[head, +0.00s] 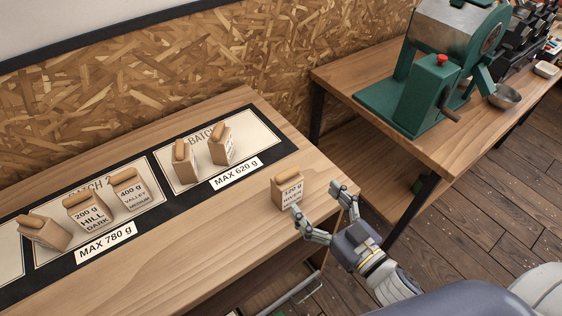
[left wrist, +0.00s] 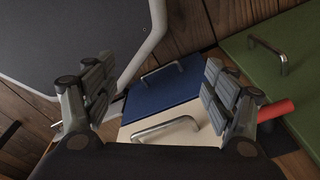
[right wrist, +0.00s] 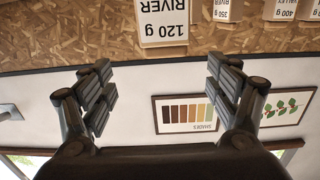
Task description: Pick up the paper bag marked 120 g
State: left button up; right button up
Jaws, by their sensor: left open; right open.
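The paper bag marked 120 g (head: 288,191) stands upright on the bare wood near the table's right front edge. It also shows upside down at the top of the right wrist view (right wrist: 163,22), with "120 g RIVER" readable. My right gripper (head: 326,210) is open just in front of the bag, its fingers pointing toward it. In the head view the left finger looks very near the bag's lower corner; I cannot tell if they touch. The bag is not between the fingertips in the right wrist view. My left gripper (left wrist: 160,100) is open and empty, away from the table top.
Several other bags stand on the black-bordered mat (head: 140,162), including a 200 g bag (head: 88,213) and a 400 g bag (head: 129,190). A green machine (head: 425,90) stands on a second table. Blue (left wrist: 165,90) and green (left wrist: 285,60) handled panels lie below my left gripper.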

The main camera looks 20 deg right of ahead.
aim_at(290, 176)
jog(key=x, duration=0.2)
jog(key=p+x, duration=0.1)
jog(key=r+x, duration=0.1)
jog(key=x, duration=0.1)
jog(key=shift+w+a+p, duration=0.25)
jog(key=shift+a+p, duration=0.1)
jog(key=shift+a, duration=0.1)
jog(key=p+x, duration=0.1)
jog(key=x, duration=0.3)
jog(key=shift+a+f+p, duration=0.1)
jog(key=shift+p, duration=0.25)
jog(key=shift+w+a+f, duration=0.1)
jog(key=shift+w, duration=0.3)
pick_arm(q)
jog(key=r, duration=0.3)
jog(key=shift+s+a+r, duration=0.2)
jog(key=shift+s+a, duration=0.05)
jog(key=shift+s, duration=0.1)
pick_arm(e)
jog(key=shift+s, duration=0.1)
jog(key=c, duration=0.3)
pick_arm(q)
jog(key=shift+s+a, duration=0.15)
pick_arm(e)
jog(key=c, duration=1.2)
